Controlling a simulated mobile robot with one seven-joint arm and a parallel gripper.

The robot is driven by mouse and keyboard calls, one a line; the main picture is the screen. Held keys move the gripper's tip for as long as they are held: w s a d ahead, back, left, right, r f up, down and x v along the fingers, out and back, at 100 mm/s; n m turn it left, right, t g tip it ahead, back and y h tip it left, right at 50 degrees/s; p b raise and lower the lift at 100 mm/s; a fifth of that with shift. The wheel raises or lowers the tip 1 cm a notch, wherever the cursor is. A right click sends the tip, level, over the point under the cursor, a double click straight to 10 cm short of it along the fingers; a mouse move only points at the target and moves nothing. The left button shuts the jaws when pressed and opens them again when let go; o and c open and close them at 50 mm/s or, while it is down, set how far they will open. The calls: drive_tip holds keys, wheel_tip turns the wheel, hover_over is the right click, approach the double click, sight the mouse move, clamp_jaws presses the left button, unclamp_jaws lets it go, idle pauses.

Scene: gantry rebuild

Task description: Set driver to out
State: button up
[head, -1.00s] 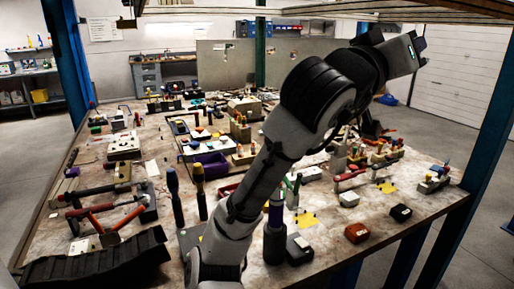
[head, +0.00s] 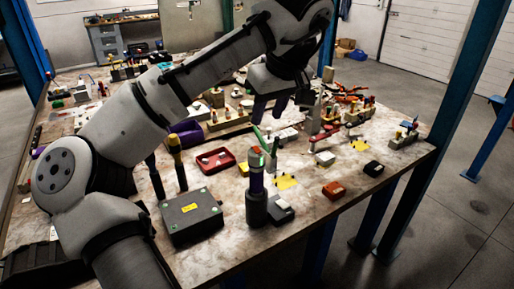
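My gripper (head: 270,108) hangs over the middle of the bench, fingers pointing down. Its two purple-dark fingers look apart, with nothing seen between them. Two other upright handles, one yellow-topped (head: 176,160) and one dark (head: 155,178), stand by a grey box (head: 191,218). I cannot tell which one is the driver. No marking reading "out" is legible.
A red tray (head: 215,161) and a dark block (head: 280,210) lie near the holder. Yellow patches (head: 286,182), an orange block (head: 333,190) and a black block (head: 373,169) lie to the right. The bench's front right (head: 310,212) is mostly clear. A blue post (head: 452,110) stands at right.

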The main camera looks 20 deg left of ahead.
sight(256, 148)
drive_tip(key=b+x, duration=0.6)
drive_tip(key=x, duration=0.4)
drive_tip(key=shift+a, duration=0.1)
clamp_jaws()
